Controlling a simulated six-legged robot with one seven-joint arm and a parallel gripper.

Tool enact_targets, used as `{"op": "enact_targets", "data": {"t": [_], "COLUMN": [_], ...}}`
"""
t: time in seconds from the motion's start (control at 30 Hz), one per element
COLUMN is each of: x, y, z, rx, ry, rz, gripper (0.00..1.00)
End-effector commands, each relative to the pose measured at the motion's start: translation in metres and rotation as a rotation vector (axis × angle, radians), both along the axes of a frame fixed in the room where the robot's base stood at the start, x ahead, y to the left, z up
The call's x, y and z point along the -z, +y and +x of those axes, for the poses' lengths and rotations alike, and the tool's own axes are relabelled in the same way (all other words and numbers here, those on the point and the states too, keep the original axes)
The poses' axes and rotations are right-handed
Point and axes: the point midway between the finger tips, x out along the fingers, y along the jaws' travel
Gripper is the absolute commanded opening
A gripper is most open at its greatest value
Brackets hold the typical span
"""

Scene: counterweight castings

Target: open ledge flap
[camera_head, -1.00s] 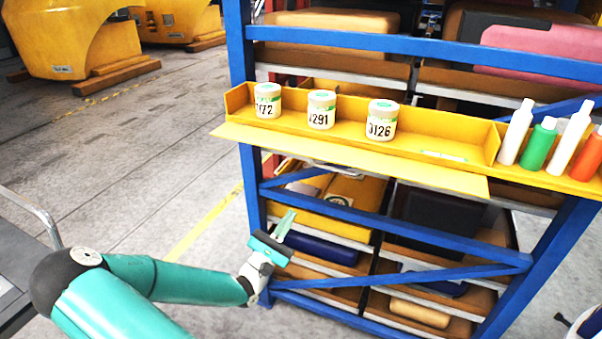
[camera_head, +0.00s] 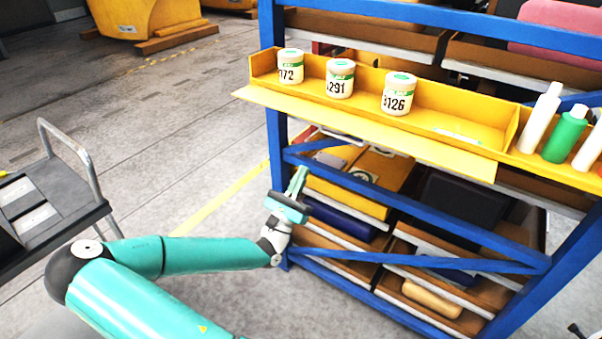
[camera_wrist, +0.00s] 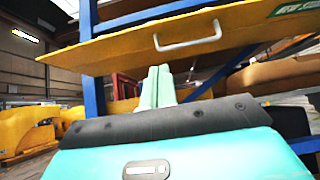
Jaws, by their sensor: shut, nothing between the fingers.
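The yellow ledge flap (camera_head: 370,134) runs along the front of the yellow ledge (camera_head: 455,117) on the blue rack and slants outward from it. In the wrist view the flap's outer face (camera_wrist: 110,52) spans the top, with a pale U-shaped handle (camera_wrist: 188,44) on it. My gripper (camera_head: 300,172) is below the flap's left half, apart from it. Its green fingers (camera_wrist: 158,78) are together and empty, pointing up toward the flap, just below and left of the handle in the wrist view.
Three labelled jars (camera_head: 340,78) stand in the ledge behind the flap. White and green bottles (camera_head: 566,134) stand at the right. Blue rack braces (camera_head: 400,197) and loaded shelves lie behind my gripper. A grey cart (camera_head: 60,205) stands at the left; the floor between is clear.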

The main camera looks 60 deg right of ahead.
Motion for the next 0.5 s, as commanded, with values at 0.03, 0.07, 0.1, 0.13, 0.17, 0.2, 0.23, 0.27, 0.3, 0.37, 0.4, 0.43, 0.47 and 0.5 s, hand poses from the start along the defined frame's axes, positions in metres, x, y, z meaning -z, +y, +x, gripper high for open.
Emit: {"op": "enact_targets", "data": {"t": [0.03, 0.07, 0.1, 0.13, 0.17, 0.2, 0.23, 0.27, 0.3, 0.37, 0.4, 0.43, 0.47, 0.5], "x": [-0.007, -0.011, -0.017, -0.021, -0.025, -0.031, -0.035, -0.039, -0.045, -0.053, -0.060, -0.066, -0.070, -0.075], "y": [-0.007, -0.011, -0.017, -0.021, -0.025, -0.031, -0.035, -0.039, -0.045, -0.053, -0.052, -0.052, -0.051, -0.051], "z": [-0.001, -0.001, -0.003, -0.003, -0.003, -0.004, -0.006, -0.006, -0.007, -0.008, -0.008, -0.008, -0.008, -0.008], "rx": [0.002, 0.001, 0.002, 0.001, 0.001, 0.001, 0.002, 0.001, 0.000, 0.000, -0.004, -0.004, -0.004, -0.004], "ry": [-0.003, -0.003, -0.002, -0.002, -0.003, -0.003, -0.003, -0.002, -0.003, -0.003, -0.003, -0.003, -0.003, -0.002], "rz": [-0.002, 0.000, -0.002, -0.001, -0.002, -0.001, -0.002, -0.001, -0.001, -0.001, -0.001, -0.002, -0.001, 0.000], "gripper": [0.00, 0.00, 0.00, 0.00, 0.00, 0.00, 0.00, 0.00, 0.00, 0.00, 0.00, 0.00, 0.00, 0.00]}}
